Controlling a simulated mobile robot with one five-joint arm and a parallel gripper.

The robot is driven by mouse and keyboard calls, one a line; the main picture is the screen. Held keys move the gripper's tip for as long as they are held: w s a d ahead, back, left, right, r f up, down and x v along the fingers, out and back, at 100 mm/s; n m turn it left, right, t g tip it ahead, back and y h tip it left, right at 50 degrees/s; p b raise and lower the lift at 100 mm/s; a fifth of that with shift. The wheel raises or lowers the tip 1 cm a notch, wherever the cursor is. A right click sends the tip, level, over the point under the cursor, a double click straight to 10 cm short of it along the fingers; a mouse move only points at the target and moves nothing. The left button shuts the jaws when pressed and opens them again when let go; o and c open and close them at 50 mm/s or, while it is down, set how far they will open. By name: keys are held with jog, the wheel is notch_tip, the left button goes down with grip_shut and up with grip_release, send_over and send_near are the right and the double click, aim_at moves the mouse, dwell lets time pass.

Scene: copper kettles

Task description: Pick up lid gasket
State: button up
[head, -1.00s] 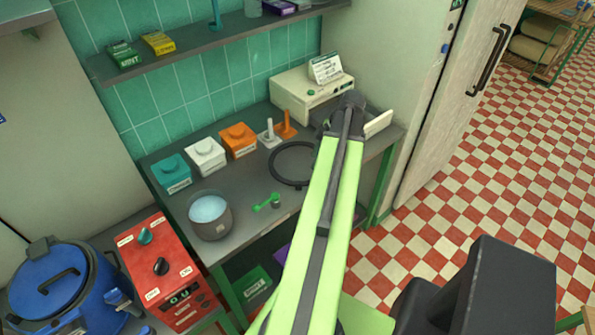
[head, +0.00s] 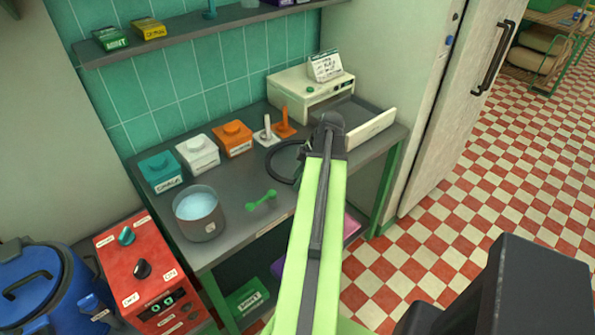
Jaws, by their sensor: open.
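The lid gasket, a thin black ring (head: 270,169), lies flat on the dark grey bench (head: 238,208), right of the green measuring spoon (head: 261,200). My arm covers the ring's right part. My gripper (head: 302,166) is open at the far end of my green arm, by the ring's right side. It is mostly hidden behind the arm, so I cannot tell whether the fingers touch or surround the ring.
A grey pot of pale blue liquid (head: 199,212) stands at the bench's front left. Teal (head: 160,170), white (head: 198,152) and orange (head: 233,137) boxes line the back. A cream machine (head: 305,93) stands behind the arm's end, with a pale upright panel (head: 371,129) to its right.

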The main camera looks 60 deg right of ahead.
jog(key=shift+r, duration=0.1)
jog(key=shift+c, duration=0.4)
grip_shut()
